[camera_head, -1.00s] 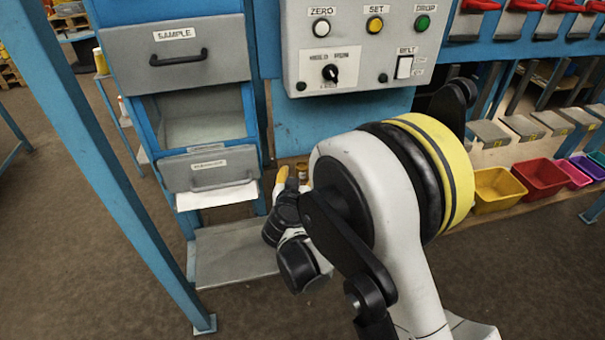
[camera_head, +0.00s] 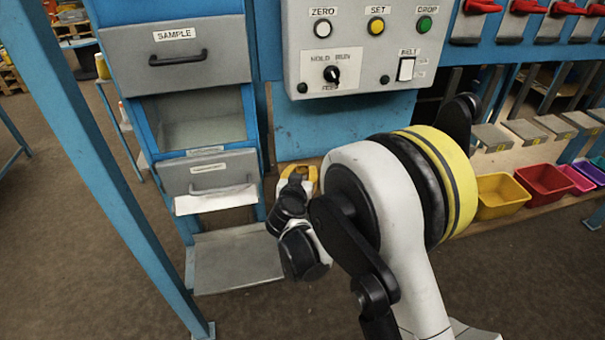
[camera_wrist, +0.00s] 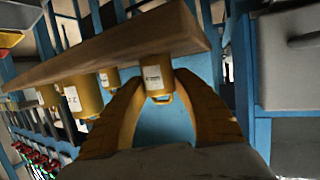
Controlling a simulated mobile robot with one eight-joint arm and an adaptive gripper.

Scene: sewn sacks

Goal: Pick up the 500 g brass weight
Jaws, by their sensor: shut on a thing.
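My gripper (camera_head: 300,174) is at the wooden shelf below the control panel, its yellow fingers partly hidden by my arm in the head view. In the wrist view, which looks upside down, my gripper (camera_wrist: 160,87) has its two yellow fingers on either side of a brass weight (camera_wrist: 155,76) with a white label. It is shut on this weight. The label is too small to read. The weight's base is at the edge of the wooden shelf (camera_wrist: 120,45); I cannot tell whether it still touches it.
More labelled brass weights (camera_wrist: 84,97) stand along the shelf beside the held one. A grey drawer cabinet (camera_head: 205,172) is to the left. The control panel (camera_head: 365,50) is above. A yellow bin (camera_head: 500,195) and a red bin (camera_head: 543,183) are to the right.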

